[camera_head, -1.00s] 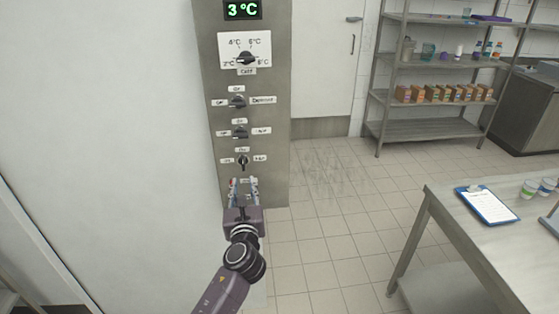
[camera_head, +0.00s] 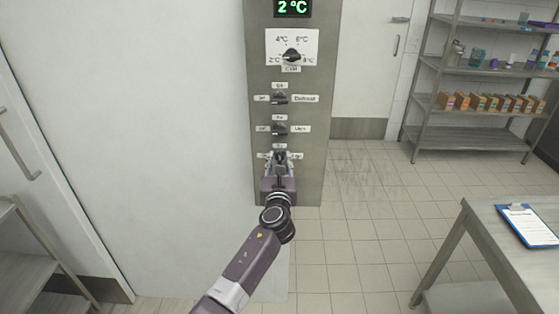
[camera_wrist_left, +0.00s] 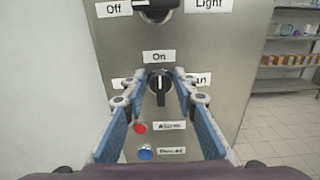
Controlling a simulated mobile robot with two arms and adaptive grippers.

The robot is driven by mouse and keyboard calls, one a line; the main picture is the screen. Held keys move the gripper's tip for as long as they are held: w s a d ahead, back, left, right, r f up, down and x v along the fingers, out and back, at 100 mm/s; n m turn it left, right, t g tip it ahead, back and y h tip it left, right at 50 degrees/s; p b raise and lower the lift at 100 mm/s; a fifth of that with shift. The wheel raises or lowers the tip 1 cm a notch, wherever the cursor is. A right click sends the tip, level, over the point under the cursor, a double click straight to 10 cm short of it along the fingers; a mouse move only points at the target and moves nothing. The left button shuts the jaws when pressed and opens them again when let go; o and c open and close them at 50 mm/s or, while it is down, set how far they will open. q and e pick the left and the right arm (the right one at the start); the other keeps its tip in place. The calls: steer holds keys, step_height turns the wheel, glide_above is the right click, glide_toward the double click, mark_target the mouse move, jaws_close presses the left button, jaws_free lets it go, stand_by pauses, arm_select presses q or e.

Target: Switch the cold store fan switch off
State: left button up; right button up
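The fan switch is a black rotary knob, seen in the left wrist view (camera_wrist_left: 160,87). Its white line points up at the "On" label (camera_wrist_left: 158,57); the right label, partly covered, ends in "an". My left gripper (camera_head: 281,158) is at this lowest knob of the column in the head view and mostly hides it there. In the wrist view its blue-sided fingers (camera_wrist_left: 163,78) are apart, one on each side of the knob. I cannot tell whether they touch it. The left label is mostly covered by a finger. My right gripper is not in view.
Above are the Light knob (camera_head: 280,129), the Defrost knob (camera_head: 280,98), a temperature dial (camera_head: 291,56) and a display reading 2 °C (camera_head: 292,8). Red (camera_wrist_left: 140,128) and blue (camera_wrist_left: 146,153) buttons sit below the fan switch. A steel table (camera_head: 480,232) stands right; floor between is clear.

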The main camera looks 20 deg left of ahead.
arm_select(q)
steer(key=shift+c, duration=0.3)
jaws_close()
steer(key=n+b, duration=0.2)
steer(key=n, duration=0.2)
steer(key=n+b, duration=0.2)
steer(key=n, duration=0.2)
steer(key=a+f+n+b, duration=0.1)
steer(key=n+b, duration=0.1)
steer(key=n, duration=0.3)
steer(key=shift+s+f+b, duration=0.1)
steer(key=shift+s+b, duration=0.1)
steer(key=shift+b, duration=0.1)
steer(key=n+b, duration=0.2)
steer(key=n, duration=0.2)
steer(key=shift+f+n, duration=0.15)
steer(key=shift+n, duration=0.25)
steer(key=shift+b, duration=0.3)
